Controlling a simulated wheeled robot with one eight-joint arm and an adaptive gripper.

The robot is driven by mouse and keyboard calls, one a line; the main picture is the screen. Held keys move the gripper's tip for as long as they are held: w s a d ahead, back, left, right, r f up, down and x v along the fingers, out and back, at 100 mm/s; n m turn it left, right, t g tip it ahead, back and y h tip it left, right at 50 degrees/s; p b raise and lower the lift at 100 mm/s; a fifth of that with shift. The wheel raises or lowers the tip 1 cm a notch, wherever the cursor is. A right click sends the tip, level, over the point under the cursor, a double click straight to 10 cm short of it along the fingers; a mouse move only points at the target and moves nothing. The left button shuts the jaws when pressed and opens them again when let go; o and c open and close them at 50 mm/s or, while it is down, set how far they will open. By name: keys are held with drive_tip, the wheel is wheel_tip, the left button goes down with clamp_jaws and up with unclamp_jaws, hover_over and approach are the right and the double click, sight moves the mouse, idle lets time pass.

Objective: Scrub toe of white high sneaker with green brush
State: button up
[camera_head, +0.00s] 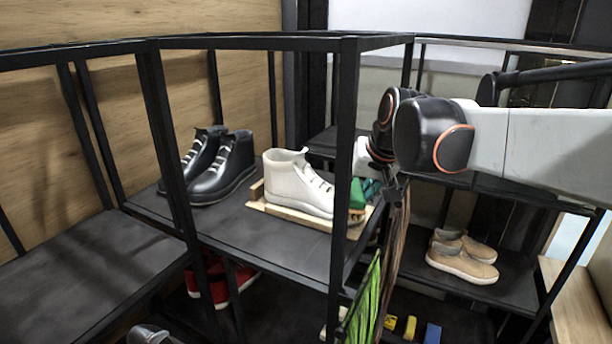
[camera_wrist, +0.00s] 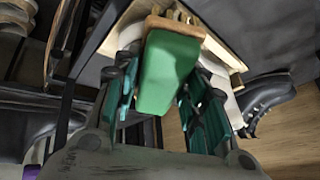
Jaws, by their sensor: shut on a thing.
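The white high sneaker (camera_head: 297,187) stands upright on a light wooden tray (camera_head: 292,218) on the middle shelf, its toe pointing right toward a black frame post. My gripper (camera_head: 369,188) is just right of that post, close to the toe. Its teal fingers (camera_wrist: 165,74) are shut on the green brush (camera_wrist: 168,70). The brush also shows in the head view (camera_head: 357,195), at the toe end. The brush's wooden head points toward the tray side in the wrist view. The post partly hides the toe, so I cannot tell whether brush and toe touch.
Dark high shoes (camera_head: 222,168) stand left of the tray. Red shoes (camera_head: 222,282) are on the shelf below. Tan shoes (camera_head: 463,258) stand on a right shelf. The black post (camera_head: 342,160) is close beside my gripper.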

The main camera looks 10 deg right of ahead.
drive_tip(key=shift+f, duration=0.35)
drive_tip(key=shift+w, duration=0.1)
drive_tip(key=shift+w+d+b, duration=0.5)
drive_tip(key=shift+w+d, duration=1.8)
drive_tip(key=shift+w, duration=0.9)
drive_tip(key=shift+s+a+p, duration=0.15)
drive_tip(key=shift+s+a, duration=0.65)
drive_tip(key=shift+s, duration=0.3)
drive_tip(key=shift+s+a+p, duration=0.1)
drive_tip(key=shift+s+a, duration=0.7)
drive_tip(key=shift+s, duration=0.3)
drive_tip(key=shift+s+a+p, duration=0.15)
drive_tip(key=shift+s+a, duration=0.65)
drive_tip(key=shift+s, duration=0.3)
drive_tip(key=shift+r, duration=0.1)
drive_tip(key=shift+s+d+r+p, duration=0.2)
drive_tip(key=shift+r+p, duration=0.5)
drive_tip(key=shift+r, duration=0.25)
drive_tip(key=shift+s+d+r+p, duration=0.1)
drive_tip(key=shift+d+r+p, duration=0.15)
drive_tip(key=shift+r+p, duration=0.6)
drive_tip(key=shift+s+d+r+p, duration=0.15)
drive_tip(key=shift+r+p, duration=0.35)
drive_tip(key=shift+r, duration=0.6)
